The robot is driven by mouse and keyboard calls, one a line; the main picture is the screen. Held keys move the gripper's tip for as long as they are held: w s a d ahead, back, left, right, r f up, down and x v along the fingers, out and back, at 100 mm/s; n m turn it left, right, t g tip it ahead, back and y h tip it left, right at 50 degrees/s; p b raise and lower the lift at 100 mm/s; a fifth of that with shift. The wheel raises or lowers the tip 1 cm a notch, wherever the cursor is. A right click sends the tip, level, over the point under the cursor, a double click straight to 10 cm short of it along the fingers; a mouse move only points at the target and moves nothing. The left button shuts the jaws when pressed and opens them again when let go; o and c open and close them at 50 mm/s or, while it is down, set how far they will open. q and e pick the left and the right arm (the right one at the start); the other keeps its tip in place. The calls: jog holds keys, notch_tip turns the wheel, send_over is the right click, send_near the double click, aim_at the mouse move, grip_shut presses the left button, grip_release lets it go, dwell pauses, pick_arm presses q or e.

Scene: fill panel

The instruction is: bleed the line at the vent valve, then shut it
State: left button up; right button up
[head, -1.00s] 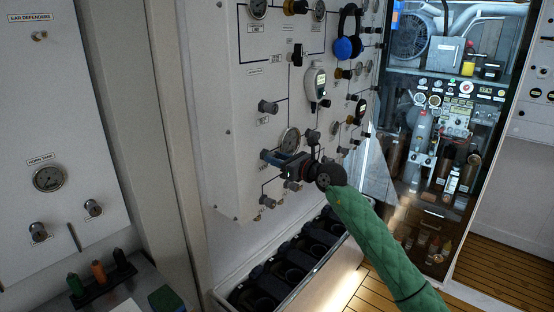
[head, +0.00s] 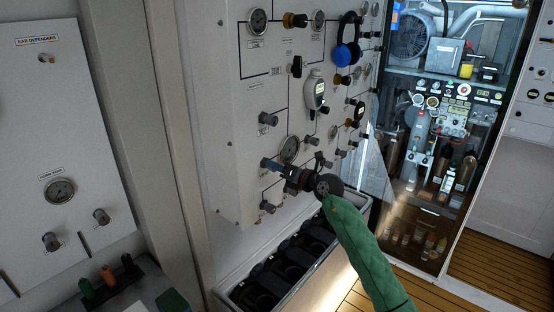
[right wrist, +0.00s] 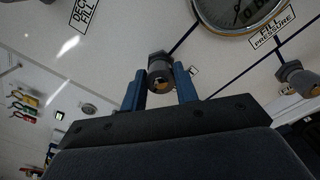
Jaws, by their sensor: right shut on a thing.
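My right gripper (head: 266,163) is at the lower left of the white fill panel (head: 250,95). Its blue fingers are shut on a grey valve knob (right wrist: 160,75), one finger on each side, in the right wrist view. A small label beside this knob is too small to read, so I cannot confirm that it is the vent valve. The fill pressure gauge (right wrist: 238,12) is just up and right of the knob; it also shows in the head view (head: 290,149). In the head view the fingers largely hide the held knob. My left gripper is not in view.
Other grey knobs stick out close by, above (head: 268,118) and below (head: 267,207) the gripper. Blue ear defenders (head: 346,45) and a handheld meter (head: 314,90) hang on the panel. A long bin (head: 335,262) with black items stands below. Wooden floor lies right.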

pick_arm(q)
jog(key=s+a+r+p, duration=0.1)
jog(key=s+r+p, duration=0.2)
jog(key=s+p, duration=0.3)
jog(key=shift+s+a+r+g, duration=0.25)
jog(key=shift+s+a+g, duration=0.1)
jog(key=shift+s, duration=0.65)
pick_arm(e)
jog(key=m, duration=1.9)
jog(key=shift+f, duration=0.25)
jog(key=shift+m, duration=0.3)
jog(key=o, duration=1)
jog(key=shift+d, duration=0.1)
